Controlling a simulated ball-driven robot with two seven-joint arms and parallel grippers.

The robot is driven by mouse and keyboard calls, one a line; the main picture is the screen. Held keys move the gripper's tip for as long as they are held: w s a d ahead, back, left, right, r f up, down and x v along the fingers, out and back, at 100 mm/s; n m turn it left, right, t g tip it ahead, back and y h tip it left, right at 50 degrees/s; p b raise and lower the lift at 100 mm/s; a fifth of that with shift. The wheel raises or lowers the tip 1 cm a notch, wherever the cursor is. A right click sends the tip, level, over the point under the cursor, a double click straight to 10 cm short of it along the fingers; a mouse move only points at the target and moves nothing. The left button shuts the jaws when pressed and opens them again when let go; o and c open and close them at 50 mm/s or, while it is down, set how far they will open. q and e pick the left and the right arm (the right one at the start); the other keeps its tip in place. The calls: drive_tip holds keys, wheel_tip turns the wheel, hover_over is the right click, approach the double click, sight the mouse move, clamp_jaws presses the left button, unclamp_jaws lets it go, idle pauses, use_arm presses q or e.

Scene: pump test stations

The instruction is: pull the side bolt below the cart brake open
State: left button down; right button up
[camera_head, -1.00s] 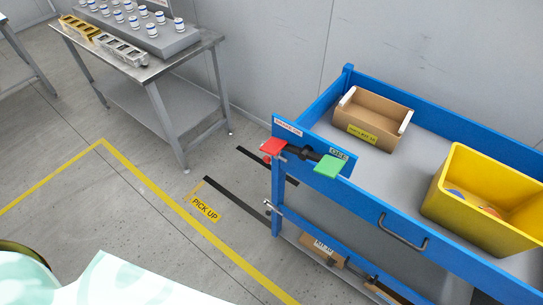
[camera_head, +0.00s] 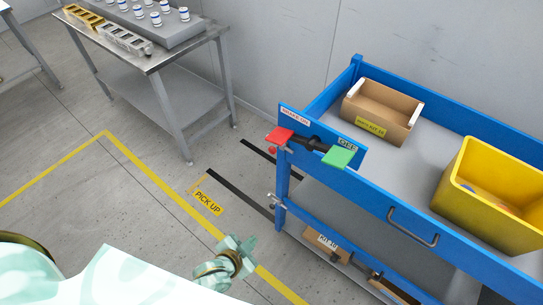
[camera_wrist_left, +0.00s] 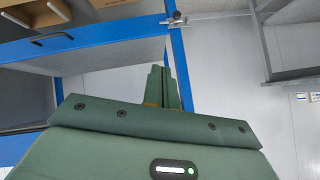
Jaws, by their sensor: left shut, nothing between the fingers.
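The cart brake (camera_head: 312,144) is a dark bar with a red pad at its left end and a green pad at its right end, on the blue cart (camera_head: 375,190). Below it, the small metal side bolt (camera_head: 277,201) sits on the cart's left corner post. The bolt also shows in the left wrist view (camera_wrist_left: 175,19), beyond the fingertips. My left gripper (camera_head: 241,243) is shut and empty, below and left of the bolt, apart from it. Its closed fingers (camera_wrist_left: 163,88) point toward the blue post. My right gripper is not in view.
A brown box (camera_head: 382,111) and a yellow bin (camera_head: 490,195) stand on the cart's top. Cardboard boxes (camera_head: 325,243) lie on its lower shelf. A steel table (camera_head: 150,62) stands at the back left. The floor between table and cart is clear.

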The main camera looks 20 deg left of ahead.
use_arm(q)
drive_tip(key=w+r+m+t, duration=0.2)
drive_tip(key=w+r+t, duration=0.1)
drive_tip(key=r, duration=0.8)
drive_tip(key=w+d+r+m+t, duration=0.1)
drive_tip(key=w+r+m+t, duration=0.1)
drive_tip(key=w+r, duration=0.4)
wheel_tip(320, 180, up, 5)
drive_tip(key=shift+r+t+h, duration=0.1)
drive_tip(key=shift+t+h, duration=0.3)
drive_tip(key=shift+t, duration=0.1)
drive_tip(key=w+f+b, duration=0.3)
drive_tip(key=w+f, duration=0.1)
drive_tip(key=w, duration=0.6)
drive_tip(key=shift+w+a+f, duration=0.3)
drive_tip(key=shift+w+a, duration=0.05)
drive_tip(key=shift+a, duration=0.1)
